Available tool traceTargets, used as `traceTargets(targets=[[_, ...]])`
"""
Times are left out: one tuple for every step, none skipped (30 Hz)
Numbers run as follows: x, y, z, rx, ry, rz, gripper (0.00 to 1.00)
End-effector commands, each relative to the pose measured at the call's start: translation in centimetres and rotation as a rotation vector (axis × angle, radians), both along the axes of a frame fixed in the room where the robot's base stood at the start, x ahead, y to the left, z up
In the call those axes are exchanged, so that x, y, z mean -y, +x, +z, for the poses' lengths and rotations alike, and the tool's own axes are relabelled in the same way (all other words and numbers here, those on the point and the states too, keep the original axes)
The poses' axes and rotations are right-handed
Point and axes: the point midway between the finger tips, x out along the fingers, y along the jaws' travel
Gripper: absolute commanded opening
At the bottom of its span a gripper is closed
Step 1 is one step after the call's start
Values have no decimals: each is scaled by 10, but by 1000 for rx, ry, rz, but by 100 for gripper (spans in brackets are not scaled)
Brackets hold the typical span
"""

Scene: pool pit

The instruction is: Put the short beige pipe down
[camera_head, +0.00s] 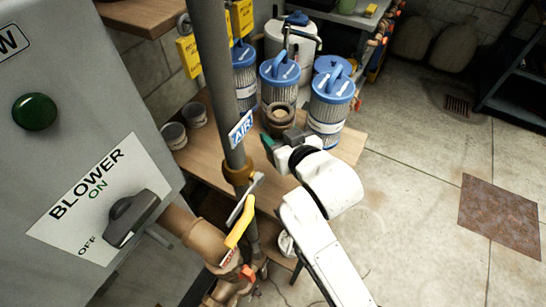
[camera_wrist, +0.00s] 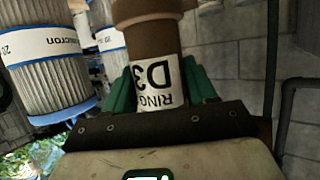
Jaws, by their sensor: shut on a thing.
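The short beige pipe (camera_wrist: 150,48), brownish with a flanged rim and a white label reading "RING D3", stands between the green fingers of my gripper (camera_wrist: 158,90) in the wrist view. The fingers are shut on it, one on each side. In the head view the pipe (camera_head: 279,115) is upright with its open end showing, at the tip of my gripper (camera_head: 277,143). It is over or on the wooden table (camera_head: 346,146), among the blue-capped filters. Its lower end is hidden, so I cannot tell whether it touches the table.
Several blue-capped filter cartridges (camera_head: 329,103) stand close behind and right of the pipe. A grey vertical pipe (camera_head: 215,75) with an "AIR" label rises left of my gripper. Two small grey cups (camera_head: 194,115) sit at the table's left. The tiled floor (camera_head: 410,190) at right is mostly clear.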

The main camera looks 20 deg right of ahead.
Motion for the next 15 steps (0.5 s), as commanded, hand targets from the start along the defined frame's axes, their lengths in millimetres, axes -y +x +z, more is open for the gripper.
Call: traceTargets(targets=[[0,-1,-11,-6,-1,-1,10],[0,-1,-17,-6,-1,0,10],[0,-1,-24,-6,-1,-1,10],[0,-1,-29,-4,0,0,10],[0,-1,-34,-5,0,-1,10],[0,-1,-39,-3,0,0,10],[0,-1,-43,-3,-1,-1,10],[0,0,-45,-2,-1,-1,10],[1,0,-48,-1,-1,-1,10],[1,0,-50,-1,-1,-1,10],[0,0,-52,0,0,-1,10],[0,0,-56,-1,0,-1,10],[0,0,-61,-3,0,-1,10],[0,-1,-65,-2,0,0,10],[1,-1,-71,-4,0,-1,10]])
